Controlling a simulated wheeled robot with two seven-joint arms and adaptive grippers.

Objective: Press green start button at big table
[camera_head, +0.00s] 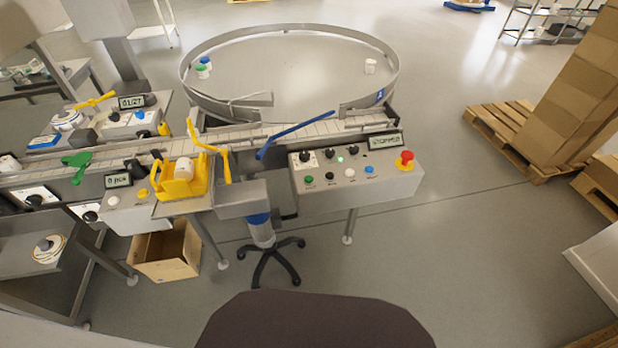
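The big round table (188,82) has a raised metal rim and stands at the back centre. A grey control panel (330,199) is mounted in front of it, at the conveyor's right end. A small green button (309,180) is at the lower left of the panel's face, beside black, white and blue buttons. A lit green lamp (340,159) is higher up. A display (386,141) at the panel's top right seems to read "STOPPED". A red mushroom button (404,157) is at the right. Neither of my grippers shows in the view.
A conveyor (240,137) with blue and yellow guide bars runs left from the table. A yellow holder (182,187) and a stool-like stand (262,232) are left of the panel. An open cardboard box (166,267) is on the floor. The floor right of the panel is clear up to pallets.

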